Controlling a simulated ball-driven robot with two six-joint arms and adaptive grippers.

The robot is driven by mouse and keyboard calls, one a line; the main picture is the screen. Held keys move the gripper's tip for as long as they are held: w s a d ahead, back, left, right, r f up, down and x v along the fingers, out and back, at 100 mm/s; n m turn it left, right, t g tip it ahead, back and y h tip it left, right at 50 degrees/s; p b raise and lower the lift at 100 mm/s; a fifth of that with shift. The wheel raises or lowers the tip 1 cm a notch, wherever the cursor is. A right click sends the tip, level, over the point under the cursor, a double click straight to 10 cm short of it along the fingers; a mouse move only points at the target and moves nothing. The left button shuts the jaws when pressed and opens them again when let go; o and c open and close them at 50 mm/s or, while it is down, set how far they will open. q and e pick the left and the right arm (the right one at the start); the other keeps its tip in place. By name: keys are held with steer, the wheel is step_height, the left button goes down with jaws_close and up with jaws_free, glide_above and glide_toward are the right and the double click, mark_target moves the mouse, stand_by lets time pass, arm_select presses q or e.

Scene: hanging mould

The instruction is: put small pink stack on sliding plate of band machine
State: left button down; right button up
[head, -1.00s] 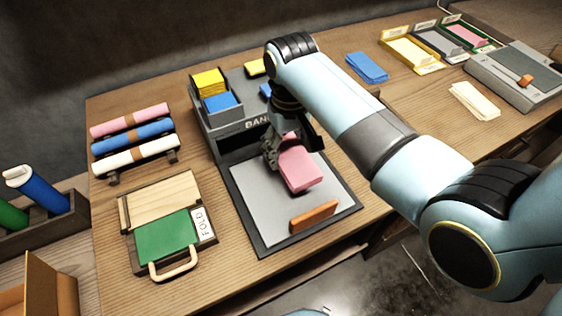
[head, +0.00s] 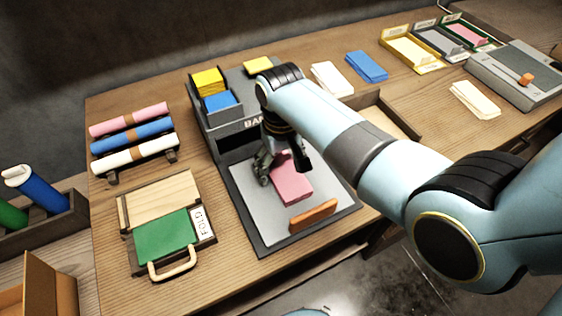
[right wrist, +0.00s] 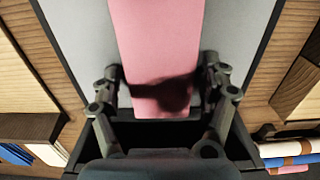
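The small pink stack (head: 292,184) lies flat on the grey sliding plate (head: 254,205) of the band machine (head: 232,143). In the right wrist view the pink stack (right wrist: 160,45) runs between the fingers, over the plate (right wrist: 235,35). My right gripper (head: 282,168) is low over the plate at the stack's rear end. Its fingers (right wrist: 162,82) stand on either side of the stack with narrow gaps, so it looks open. The fingers and their shadow cover part of the stack's rear end. My left gripper is not in view.
An orange handle (head: 314,215) stands at the plate's front edge. Yellow (head: 208,81) and blue (head: 220,101) stacks sit on the machine's top. A folding board with green sheet (head: 164,237) and a rack of rolls (head: 132,138) are to the left.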

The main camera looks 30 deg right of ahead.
mark_target(281, 165)
steer(key=shift+o, duration=0.3)
steer(key=shift+r, duration=0.15)
steer(key=shift+r, duration=0.35)
step_height(281, 165, up, 11)
steer(key=shift+r+p, duration=0.15)
steer(key=shift+p, duration=0.3)
